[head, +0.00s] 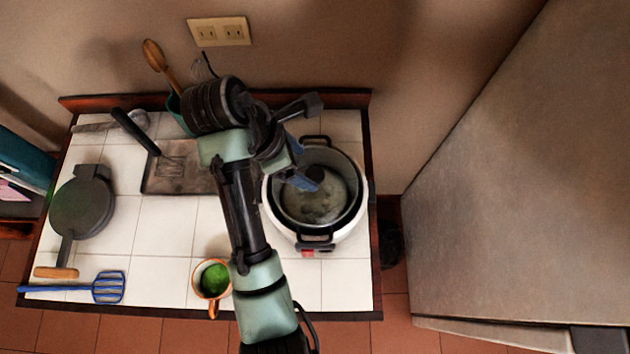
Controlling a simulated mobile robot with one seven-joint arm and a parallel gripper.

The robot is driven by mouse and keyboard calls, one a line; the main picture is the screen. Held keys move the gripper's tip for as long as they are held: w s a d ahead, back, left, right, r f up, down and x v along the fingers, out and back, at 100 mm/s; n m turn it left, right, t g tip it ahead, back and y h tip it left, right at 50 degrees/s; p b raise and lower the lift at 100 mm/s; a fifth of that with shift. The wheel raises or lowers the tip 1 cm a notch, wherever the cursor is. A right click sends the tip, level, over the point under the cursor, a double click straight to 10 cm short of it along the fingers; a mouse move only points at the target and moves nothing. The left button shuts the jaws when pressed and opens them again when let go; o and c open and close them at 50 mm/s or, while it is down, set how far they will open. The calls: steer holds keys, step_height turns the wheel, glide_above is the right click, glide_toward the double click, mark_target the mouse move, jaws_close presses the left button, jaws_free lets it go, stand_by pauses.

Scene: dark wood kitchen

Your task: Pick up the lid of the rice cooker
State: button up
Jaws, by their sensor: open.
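The white rice cooker (272,213) stands at the right end of the tiled counter, with a dark inner pot and black side handles. Its lid (316,210) looks like a greyish, see-through disc with a dark knob (317,174), seated within the pot rim. My gripper (304,163) is open and empty, over the upper left part of the cooker. Its blue fingertips show near the knob. I cannot tell its height above the lid or whether a finger touches the knob. My arm and gripper hide part of the cooker's left and upper rim.
An orange mug with something green inside (211,280) stands near the front edge. A dark tray (180,178), a round pan (82,208), a blue spatula (100,288) and a utensil holder (178,108) are left. A large grey appliance (520,180) stands right.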

mark_target(315, 174)
steer(key=shift+d+f+b, duration=0.25)
steer(key=shift+f+b, duration=0.25)
steer(key=shift+f, duration=0.2)
steer(key=shift+d+f+p, duration=0.2)
steer(key=shift+d+p, duration=0.05)
steer(key=shift+p, duration=0.25)
steer(key=shift+x, duration=1.45)
steer(key=shift+w, duration=0.1)
jaws_close()
steer(key=shift+r, duration=0.1)
